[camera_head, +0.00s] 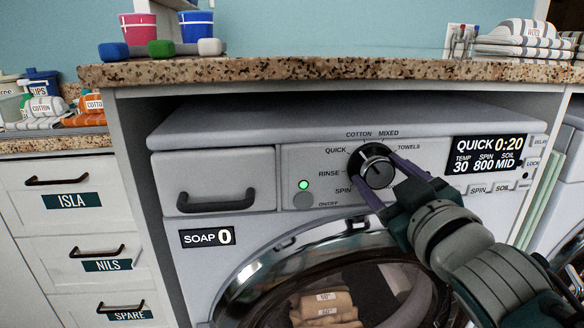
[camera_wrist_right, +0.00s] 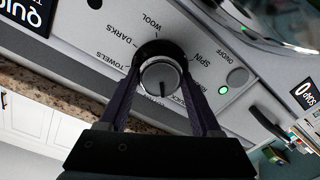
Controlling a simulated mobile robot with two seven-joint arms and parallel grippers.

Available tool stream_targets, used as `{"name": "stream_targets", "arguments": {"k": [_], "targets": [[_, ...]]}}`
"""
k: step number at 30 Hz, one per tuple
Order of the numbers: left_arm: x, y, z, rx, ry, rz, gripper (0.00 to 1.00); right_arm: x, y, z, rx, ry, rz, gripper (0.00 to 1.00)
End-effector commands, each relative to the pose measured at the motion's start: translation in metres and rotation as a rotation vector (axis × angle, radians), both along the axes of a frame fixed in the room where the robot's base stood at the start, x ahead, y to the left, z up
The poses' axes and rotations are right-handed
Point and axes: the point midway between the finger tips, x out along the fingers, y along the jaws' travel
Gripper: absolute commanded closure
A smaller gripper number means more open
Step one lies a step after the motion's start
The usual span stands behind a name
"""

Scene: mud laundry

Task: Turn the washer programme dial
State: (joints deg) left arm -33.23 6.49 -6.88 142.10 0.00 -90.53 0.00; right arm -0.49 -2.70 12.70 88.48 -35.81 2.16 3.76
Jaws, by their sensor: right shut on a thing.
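The washer (camera_head: 300,120) stands under a granite counter, facing me. Its programme dial (camera_head: 374,166) is a round black and silver knob ringed by labels such as QUICK, COTTON, MIXED, TOWELS, RINSE and SPIN. The display (camera_head: 485,155) reads QUICK 0:20, TEMP 30, SPIN 800, SOIL MID. A green light (camera_head: 304,184) is lit above ON/OFF. My right gripper (camera_head: 376,178) comes from the lower right and is shut on the dial, one finger on each side. The right wrist view shows the dial (camera_wrist_right: 160,77) between the two dark fingers. My left gripper is not seen.
The closed soap drawer (camera_head: 215,193) is left of the dial, above a SOAP 0 label. The round door (camera_head: 330,275) is below, with folded brown cloth behind its glass. Buckets, coloured blocks and folded towels (camera_head: 520,35) sit on the counter (camera_head: 330,69). Labelled drawers are at left.

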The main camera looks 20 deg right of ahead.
Motion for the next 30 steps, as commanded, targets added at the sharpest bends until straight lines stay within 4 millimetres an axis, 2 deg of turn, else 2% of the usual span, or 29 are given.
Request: {"name": "stream_targets", "arguments": {"k": [13, 30], "targets": [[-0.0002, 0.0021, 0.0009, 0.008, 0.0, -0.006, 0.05, 0.0001, 0.0006, -0.0003, -0.267, 0.066, 0.0, 0.91], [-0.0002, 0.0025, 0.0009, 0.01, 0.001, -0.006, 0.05, 0.0001, 0.0007, -0.0004, -0.328, 0.08, -0.001, 0.91]]}}
